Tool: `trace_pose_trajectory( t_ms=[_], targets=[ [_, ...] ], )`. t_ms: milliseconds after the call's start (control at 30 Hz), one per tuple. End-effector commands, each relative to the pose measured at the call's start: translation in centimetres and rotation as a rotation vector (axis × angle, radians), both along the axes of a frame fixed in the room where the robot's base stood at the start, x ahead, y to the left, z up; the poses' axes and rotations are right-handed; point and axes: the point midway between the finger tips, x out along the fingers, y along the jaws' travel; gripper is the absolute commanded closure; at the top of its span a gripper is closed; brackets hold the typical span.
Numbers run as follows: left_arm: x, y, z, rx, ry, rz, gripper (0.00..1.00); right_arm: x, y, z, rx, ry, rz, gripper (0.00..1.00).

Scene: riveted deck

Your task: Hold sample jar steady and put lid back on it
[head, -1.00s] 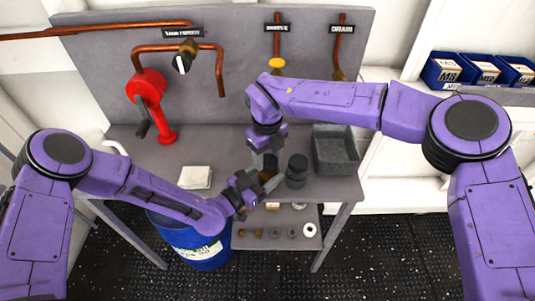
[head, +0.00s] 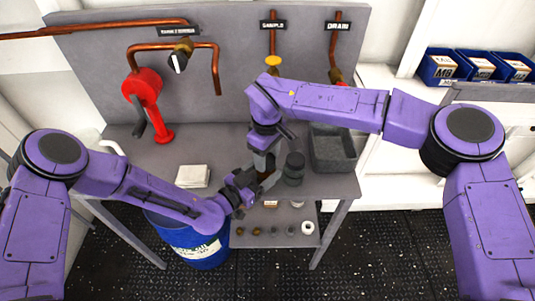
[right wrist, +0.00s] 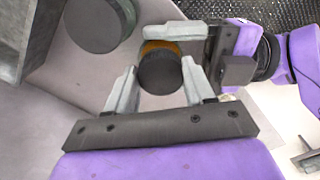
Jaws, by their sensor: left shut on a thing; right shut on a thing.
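The sample jar (right wrist: 156,46) is amber and shows as a thin rim in the right wrist view; the arms mostly hide it in the head view. Its black round lid (right wrist: 160,75) lies over the jar in that view; whether it is seated or just above, I cannot tell. My left gripper (head: 267,182) is shut on the jar from the front; one grey finger crosses beside it in the wrist view. My right gripper (head: 263,162), pointing down from above, is shut on the lid, with its fingers (right wrist: 160,70) on both sides of it.
A dark lidded jar (head: 294,167) stands close to the right of the grippers. A grey bin (head: 332,155) is further right. A white folded cloth (head: 193,176) and a red hand pump (head: 145,100) are to the left. Small parts lie on the lower shelf (head: 270,240).

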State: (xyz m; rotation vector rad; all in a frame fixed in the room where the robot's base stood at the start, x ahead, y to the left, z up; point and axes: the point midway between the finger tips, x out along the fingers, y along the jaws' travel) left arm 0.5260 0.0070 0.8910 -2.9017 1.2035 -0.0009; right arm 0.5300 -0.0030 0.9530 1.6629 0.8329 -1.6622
Motion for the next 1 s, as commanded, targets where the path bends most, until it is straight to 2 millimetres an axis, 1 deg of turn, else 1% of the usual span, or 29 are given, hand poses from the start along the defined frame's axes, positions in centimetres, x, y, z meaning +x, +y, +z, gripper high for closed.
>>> trace_pose_trajectory(
  t_ms=[33,133,433,467,500,533,833,933,1000],
  targets=[
    [0.0,0.1,-0.2,0.003,0.004,0.002,1.0,-0.1,0.1,0.0,0.001,0.002,-0.065,0.75],
    [0.0,0.1,-0.2,0.003,0.004,0.002,1.0,-0.1,0.1,0.0,0.001,0.002,-0.146,0.75],
    [0.0,0.1,-0.2,0.003,0.004,0.003,1.0,-0.1,0.1,0.0,0.001,0.002,-0.162,0.75],
    [0.0,0.1,-0.2,0.003,0.004,0.003,1.0,-0.1,0.1,0.0,0.001,0.002,-0.162,0.37],
    [0.0,0.1,-0.2,0.003,0.004,0.003,1.0,-0.1,0.1,0.0,0.001,0.002,-0.161,0.24],
    [0.0,0.1,-0.2,0.003,0.004,0.003,1.0,-0.1,0.1,0.0,0.001,0.001,-0.161,0.22],
    [0.0,0.1,-0.2,0.003,0.003,0.002,1.0,-0.1,0.1,0.2,0.001,0.001,-0.16,0.22],
    [0.0,0.1,-0.2,0.003,0.003,0.002,1.0,0.0,0.1,1.0,0.001,-0.002,-0.16,0.22],
    [0.0,0.1,-0.2,0.003,0.003,0.002,1.0,0.0,0.1,2.0,0.001,-0.002,-0.16,0.22]
  ],
)
